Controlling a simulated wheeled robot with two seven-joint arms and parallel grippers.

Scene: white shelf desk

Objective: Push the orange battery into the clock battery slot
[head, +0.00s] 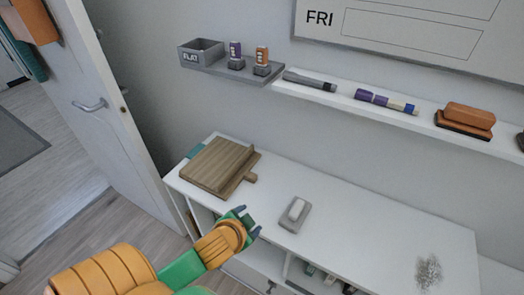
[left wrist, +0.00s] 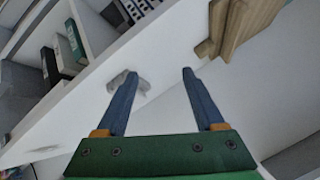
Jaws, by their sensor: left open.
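The orange battery (head: 262,56) stands upright in a small dark holder on the grey wall shelf, beside a purple battery (head: 235,50). I cannot make out a clock or its battery slot for certain; a brown wooden object (head: 215,163) with a short handle-like part lies on the white desk, and part of it shows in the left wrist view (left wrist: 238,22). My left gripper (head: 251,222) is open and empty over the desk's front edge, below and apart from the batteries. Its two blue fingers (left wrist: 157,74) are spread in the left wrist view. My right gripper is in neither view.
A grey box marked FLAT (head: 201,52) stands on the grey shelf (head: 262,77). Markers (head: 384,101) and an orange-brown eraser (head: 465,118) lie on the white ledge. A grey dish with a white piece (head: 294,214) sits on the desk (head: 350,225); an open door (head: 95,105) stands left.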

